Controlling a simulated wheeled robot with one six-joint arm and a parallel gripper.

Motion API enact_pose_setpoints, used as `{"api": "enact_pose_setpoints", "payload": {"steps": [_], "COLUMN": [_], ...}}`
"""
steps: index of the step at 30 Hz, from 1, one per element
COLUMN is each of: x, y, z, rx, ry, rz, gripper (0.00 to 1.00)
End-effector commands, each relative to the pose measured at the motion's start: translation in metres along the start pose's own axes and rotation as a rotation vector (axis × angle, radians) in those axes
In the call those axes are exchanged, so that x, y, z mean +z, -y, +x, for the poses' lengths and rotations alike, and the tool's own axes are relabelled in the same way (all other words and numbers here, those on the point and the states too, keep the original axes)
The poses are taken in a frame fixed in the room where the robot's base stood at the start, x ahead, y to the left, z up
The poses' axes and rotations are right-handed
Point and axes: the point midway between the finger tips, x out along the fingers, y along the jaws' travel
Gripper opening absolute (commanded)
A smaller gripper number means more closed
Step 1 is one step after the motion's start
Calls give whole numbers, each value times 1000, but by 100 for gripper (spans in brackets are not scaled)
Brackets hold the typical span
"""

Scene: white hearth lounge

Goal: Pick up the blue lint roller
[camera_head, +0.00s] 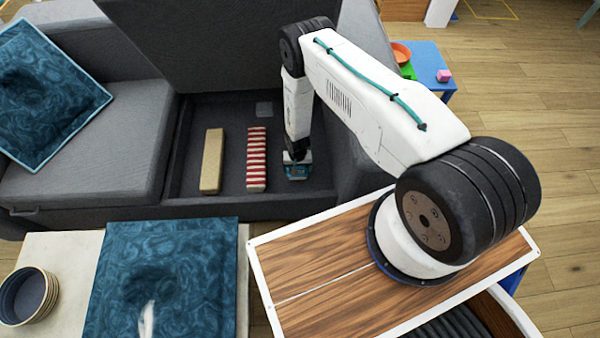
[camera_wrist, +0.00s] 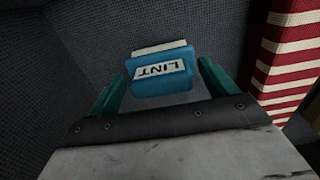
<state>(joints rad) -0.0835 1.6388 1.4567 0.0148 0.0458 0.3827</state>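The blue lint roller (camera_wrist: 163,72), with a white label reading LINT, shows in the wrist view between the two teal fingers of my gripper (camera_wrist: 160,88). A small gap shows between the roller and the right finger; the left finger is very close to it, and I cannot tell if it touches. The gripper looks open around the roller. In the head view my gripper (camera_head: 296,161) points down into the sofa's storage compartment, over the blue lint roller (camera_head: 297,173), which is partly hidden by it.
The open sofa compartment (camera_head: 225,115) also holds a beige block-like item (camera_head: 212,161) and a red-and-white striped one (camera_head: 257,160), left of the gripper. The striped one (camera_wrist: 290,55) is at the right in the wrist view. The raised seat lid (camera_head: 225,45) stands behind.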

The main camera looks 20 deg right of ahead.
Motion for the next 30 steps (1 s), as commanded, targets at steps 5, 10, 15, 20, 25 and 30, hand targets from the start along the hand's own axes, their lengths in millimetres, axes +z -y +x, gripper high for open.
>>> {"api": "enact_pose_setpoints", "payload": {"steps": [5,10,15,20,25,30], "x": [0,0,0,-1,-2,-1], "y": [0,0,0,0,1,0], "z": [0,0,-4,-19,-53,-84], "rx": [0,0,0,0,-1,0], "ry": [0,0,0,-1,-3,-2], "rz": [0,0,0,0,-1,-1], "gripper": [39,35,35,35,35,35]}}
